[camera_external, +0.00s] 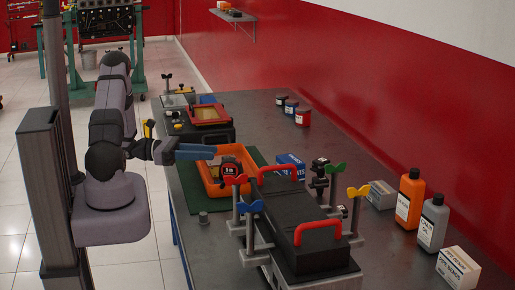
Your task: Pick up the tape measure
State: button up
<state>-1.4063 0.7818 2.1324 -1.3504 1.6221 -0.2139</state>
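The tape measure (232,168), dark with a red-orange edge and a pale label, is at the right side of an orange tray (212,187) on the workbench. It seems to sit in or at the rim of the tray; its base is partly hidden by the red clamp handle in front. My gripper (196,152) reaches in from the left, with a blue part at its end over the tray's far left side. It is apart from the tape measure, to its left. The finger gap does not show clearly.
A black case with red handles (305,173) and metal posts with coloured handles stand right of the tray. Bottles, including an orange one (409,197), and boxes line the wall side. The far middle of the bench (262,120) is clear.

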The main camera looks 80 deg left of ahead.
aim_at(223, 161)
jog(key=shift+f, duration=1.2)
jog(key=shift+p+x, duration=1.05)
jog(key=shift+x, duration=2.65)
jog(key=shift+f, duration=0.15)
grip_shut()
